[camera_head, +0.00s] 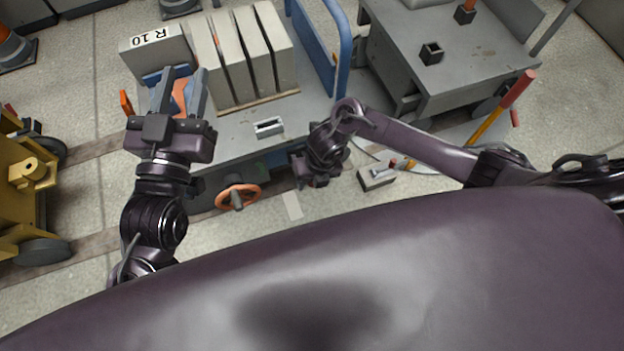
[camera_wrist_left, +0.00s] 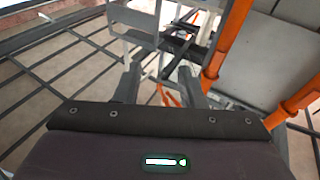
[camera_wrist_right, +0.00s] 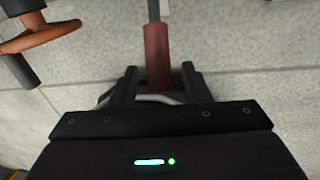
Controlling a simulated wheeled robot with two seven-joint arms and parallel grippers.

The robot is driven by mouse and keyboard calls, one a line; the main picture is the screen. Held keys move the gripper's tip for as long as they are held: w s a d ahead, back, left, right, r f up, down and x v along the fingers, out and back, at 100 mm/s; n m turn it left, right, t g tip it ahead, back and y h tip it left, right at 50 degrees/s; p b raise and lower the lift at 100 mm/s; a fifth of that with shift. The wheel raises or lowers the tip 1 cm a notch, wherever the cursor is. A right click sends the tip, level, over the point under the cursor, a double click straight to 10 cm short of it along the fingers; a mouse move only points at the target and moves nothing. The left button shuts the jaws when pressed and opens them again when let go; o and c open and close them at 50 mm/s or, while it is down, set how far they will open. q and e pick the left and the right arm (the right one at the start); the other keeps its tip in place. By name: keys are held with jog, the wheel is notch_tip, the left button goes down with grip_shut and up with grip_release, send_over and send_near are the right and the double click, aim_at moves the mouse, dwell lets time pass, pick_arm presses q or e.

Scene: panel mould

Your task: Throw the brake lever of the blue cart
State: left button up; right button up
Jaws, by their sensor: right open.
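The blue cart (camera_head: 318,112) carries upright grey panels on its deck, with a blue rail at its far right. In the right wrist view, a lever with a dark red grip (camera_wrist_right: 157,50) on a grey rod lies between the fingers of my right gripper (camera_wrist_right: 159,74). The fingers are apart on either side of the grip, with visible gaps. In the head view my right gripper (camera_head: 312,175) is at the cart's near right corner and the lever is hidden. My left gripper (camera_head: 178,92) is open over the cart's left end, with an orange part behind its fingers.
An orange handwheel (camera_head: 238,196) is on the cart's near side, left of my right gripper. A small grey lever box (camera_head: 378,178) stands on the floor to the right. A grey table (camera_head: 450,60) is at the back right. A yellow machine (camera_head: 25,185) stands at the left.

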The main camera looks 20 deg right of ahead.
grip_shut()
